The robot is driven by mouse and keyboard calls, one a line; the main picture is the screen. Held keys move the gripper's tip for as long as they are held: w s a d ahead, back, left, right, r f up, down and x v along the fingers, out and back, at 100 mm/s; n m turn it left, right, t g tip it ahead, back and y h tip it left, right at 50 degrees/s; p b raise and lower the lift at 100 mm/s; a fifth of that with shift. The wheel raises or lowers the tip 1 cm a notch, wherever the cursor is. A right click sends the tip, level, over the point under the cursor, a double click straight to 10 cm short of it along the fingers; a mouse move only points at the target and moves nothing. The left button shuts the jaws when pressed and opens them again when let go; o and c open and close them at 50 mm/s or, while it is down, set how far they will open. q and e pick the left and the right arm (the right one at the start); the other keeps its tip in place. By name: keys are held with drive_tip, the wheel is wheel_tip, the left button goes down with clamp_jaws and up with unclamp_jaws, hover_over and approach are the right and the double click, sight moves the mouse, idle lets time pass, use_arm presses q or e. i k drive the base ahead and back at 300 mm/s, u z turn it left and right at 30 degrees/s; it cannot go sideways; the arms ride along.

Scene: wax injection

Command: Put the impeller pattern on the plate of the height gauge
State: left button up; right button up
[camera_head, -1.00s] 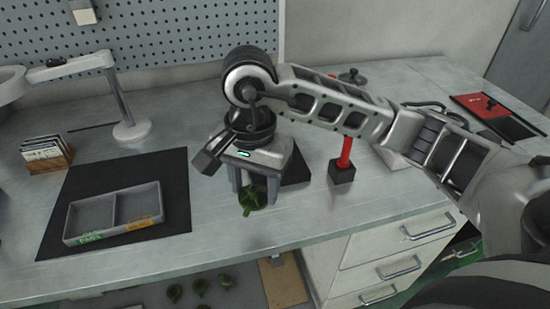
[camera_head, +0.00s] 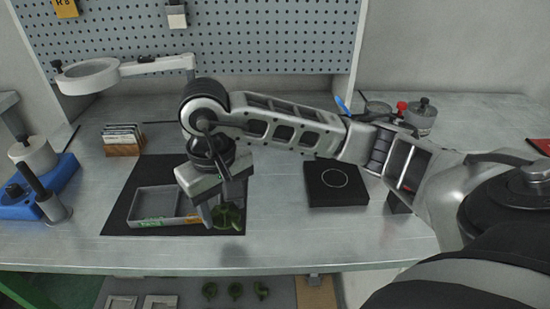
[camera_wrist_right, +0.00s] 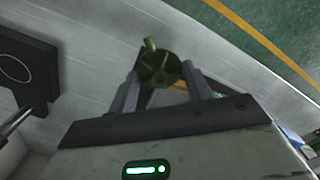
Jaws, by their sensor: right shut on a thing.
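The green impeller pattern (camera_head: 227,217) is between the fingers of my right gripper (camera_head: 218,208), which is shut on it. In the head view it hangs by the right end of the dark mat; its height above the table is hard to tell. In the right wrist view, the impeller pattern (camera_wrist_right: 160,68) shows its vanes between the fingertips of the right gripper (camera_wrist_right: 160,82). A black square plate with a white circle (camera_head: 336,183), seemingly the height gauge's plate, lies bare to the right. It also shows in the right wrist view (camera_wrist_right: 18,68). My left gripper is out of view.
A grey two-compartment tray (camera_head: 135,208) sits on the dark mat (camera_head: 118,222). A blue-based device (camera_head: 45,205) stands far left, and a card holder (camera_head: 123,149) behind the mat. Several green patterns (camera_head: 235,291) lie below the table edge. My right arm spans above the table, partly hiding a dark block (camera_head: 398,201).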

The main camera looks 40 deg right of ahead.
sight(335, 178)
drive_tip(key=u, duration=1.1)
drive_tip(key=k, duration=0.75)
drive_tip(key=z, duration=1.3)
drive_tip(key=i, duration=0.5)
drive_tip(key=z, duration=0.05)
